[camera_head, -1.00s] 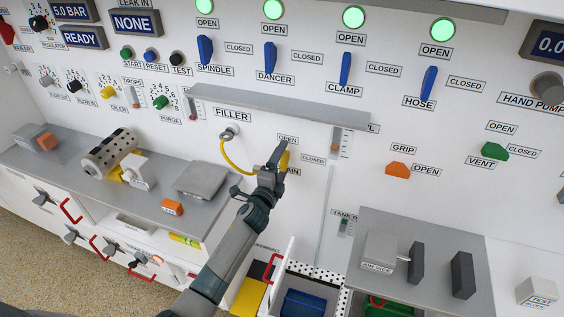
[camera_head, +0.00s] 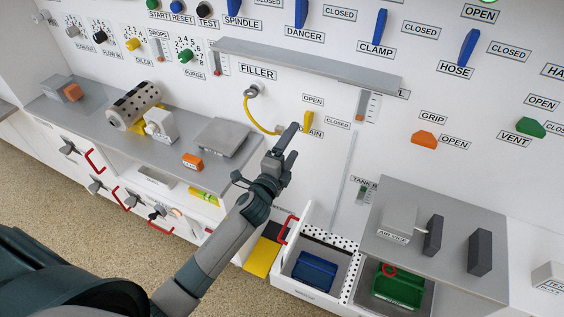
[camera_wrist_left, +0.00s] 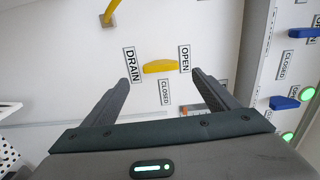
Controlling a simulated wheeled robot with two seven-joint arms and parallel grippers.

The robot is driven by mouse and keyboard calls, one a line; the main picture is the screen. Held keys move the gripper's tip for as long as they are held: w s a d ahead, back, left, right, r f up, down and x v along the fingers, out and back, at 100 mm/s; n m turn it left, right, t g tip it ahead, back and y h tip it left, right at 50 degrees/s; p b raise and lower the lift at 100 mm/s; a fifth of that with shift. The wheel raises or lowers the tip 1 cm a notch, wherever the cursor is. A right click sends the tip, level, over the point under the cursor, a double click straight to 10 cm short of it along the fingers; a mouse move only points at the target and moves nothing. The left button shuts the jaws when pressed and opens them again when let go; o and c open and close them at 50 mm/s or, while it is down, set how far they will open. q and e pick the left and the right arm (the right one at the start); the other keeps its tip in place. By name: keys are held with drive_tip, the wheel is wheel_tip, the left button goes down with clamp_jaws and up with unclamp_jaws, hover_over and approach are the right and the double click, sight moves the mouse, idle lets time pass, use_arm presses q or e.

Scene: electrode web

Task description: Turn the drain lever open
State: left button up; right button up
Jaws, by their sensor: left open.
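The yellow drain lever (camera_head: 308,121) stands on the white panel between the OPEN label (camera_head: 313,99) and the DRAIN label. It points up towards OPEN, with the CLOSED label (camera_head: 337,122) to its right. The wrist view shows the lever (camera_wrist_left: 160,66) lying along the line from DRAIN to OPEN. My left gripper (camera_head: 294,141) is just below and left of the lever in the head view. Its fingers are apart with nothing between them, and the wrist view shows the lever beyond the open fingertips (camera_wrist_left: 160,78). My right gripper is not in view.
A yellow hose hangs from the filler port (camera_head: 254,91) left of the lever. A grey ledge (camera_head: 300,64) juts out above. Below are an open drawer with a blue tray (camera_head: 314,271) and a green bin (camera_head: 398,288). A grey shelf (camera_head: 450,263) stands at lower right.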

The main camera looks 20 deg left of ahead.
use_arm(q)
drive_tip(key=s, duration=0.6)
drive_tip(key=shift+s+b, duration=0.3)
drive_tip(key=shift+b, duration=0.15)
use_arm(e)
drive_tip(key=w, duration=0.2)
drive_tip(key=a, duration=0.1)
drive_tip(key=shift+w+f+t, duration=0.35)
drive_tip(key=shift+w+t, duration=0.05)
use_arm(q)
drive_tip(key=shift+a, duration=0.1)
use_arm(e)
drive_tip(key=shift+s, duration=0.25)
